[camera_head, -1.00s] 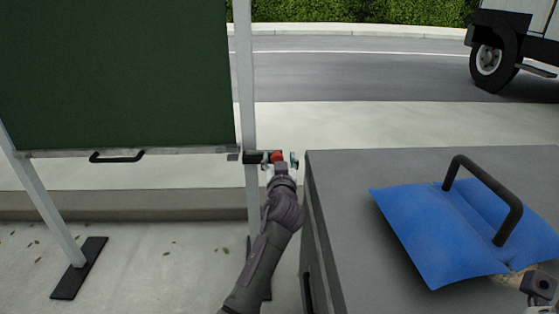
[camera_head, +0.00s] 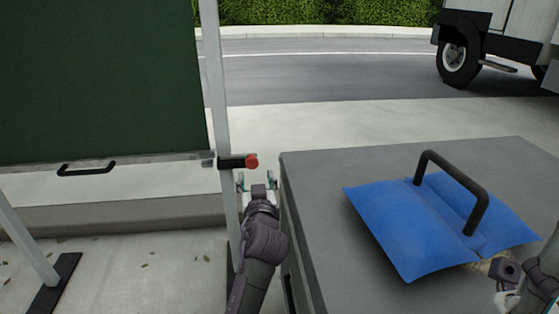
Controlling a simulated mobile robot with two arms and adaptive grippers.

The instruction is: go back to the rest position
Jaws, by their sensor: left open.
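My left gripper (camera_head: 257,182) is open and empty, with its fingers pointing away from me. It is just below and in front of a red knob (camera_head: 252,162) on a black bracket fixed to a grey upright post (camera_head: 217,120). The knob looks clear of the fingers. My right gripper (camera_head: 507,292) shows only in part at the lower right edge, in front of the blue bag; its fingertips cannot be made out clearly.
A dark green panel (camera_head: 95,80) stands at the left. A truck (camera_head: 490,45) is on the road behind.

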